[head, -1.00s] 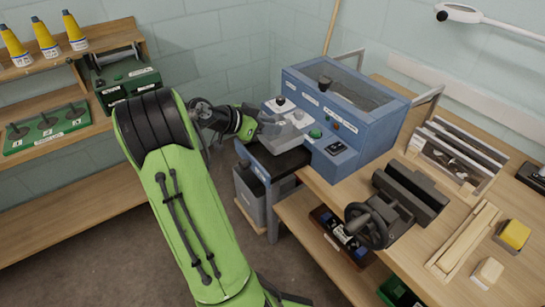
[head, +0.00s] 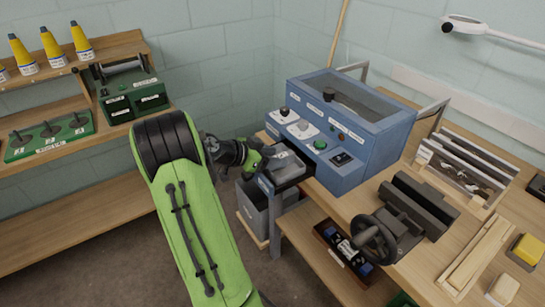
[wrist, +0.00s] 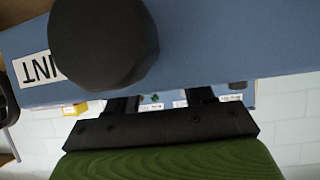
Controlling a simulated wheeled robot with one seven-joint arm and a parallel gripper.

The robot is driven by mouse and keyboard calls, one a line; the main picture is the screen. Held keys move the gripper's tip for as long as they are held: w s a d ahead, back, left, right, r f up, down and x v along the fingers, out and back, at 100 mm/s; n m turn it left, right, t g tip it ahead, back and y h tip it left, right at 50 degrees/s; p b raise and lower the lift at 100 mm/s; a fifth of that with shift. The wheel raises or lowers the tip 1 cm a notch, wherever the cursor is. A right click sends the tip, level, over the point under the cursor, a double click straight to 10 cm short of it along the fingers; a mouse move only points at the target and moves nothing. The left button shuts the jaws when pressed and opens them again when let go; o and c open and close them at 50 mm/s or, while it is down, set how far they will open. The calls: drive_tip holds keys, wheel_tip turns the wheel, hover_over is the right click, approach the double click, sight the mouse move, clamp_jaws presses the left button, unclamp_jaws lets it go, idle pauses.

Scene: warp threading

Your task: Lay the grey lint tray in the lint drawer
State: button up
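The grey lint tray (head: 286,163) is in the pulled-out lint drawer, low between its sides, in the head view. Whether it lies flat on the bottom is hard to see. The blue drawer front (wrist: 220,60) fills the upper wrist view, with a black knob (wrist: 105,42) and a label reading "INT". My gripper (head: 268,160) is at the left end of the tray, over the drawer. In the wrist view the two dark fingers stand apart and pass behind the drawer front. Their tips and any contact with the tray are hidden.
The blue machine (head: 345,125) stands right behind the drawer on the wooden bench (head: 410,275). A grey bin (head: 255,205) stands below the drawer. A black handwheel (head: 373,240) is on the bench to the right. Shelves with yellow cones (head: 50,45) are at the left.

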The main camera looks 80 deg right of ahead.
drive_tip(key=shift+r+p, duration=0.25)
drive_tip(key=shift+p, duration=0.05)
drive_tip(key=p+v, duration=0.2)
drive_tip(key=v, duration=1)
drive_tip(key=shift+f, duration=0.2)
drive_tip(key=shift+a, duration=0.1)
drive_tip(key=w+a+r+n+t+y, duration=0.2)
drive_tip(key=w+a+n+t, duration=0.25)
drive_tip(key=a+n, duration=0.4)
drive_tip(key=w+a+r+n+t+y, duration=0.1)
drive_tip(key=w+a+r+n+t, duration=0.15)
drive_tip(key=a+n+t, duration=0.6)
drive_tip(key=s+a+n+y, duration=0.2)
drive_tip(key=a+n, duration=0.3)
drive_tip(key=a, duration=0.5)
drive_tip(key=s+a+n+t+y, duration=0.1)
drive_tip(key=s+a+n+y, duration=0.2)
drive_tip(key=a, duration=0.7)
drive_tip(key=shift+s+a+r+n+y, duration=0.15)
drive_tip(key=shift+s+a+n+y, duration=0.2)
drive_tip(key=shift+s+n, duration=0.55)
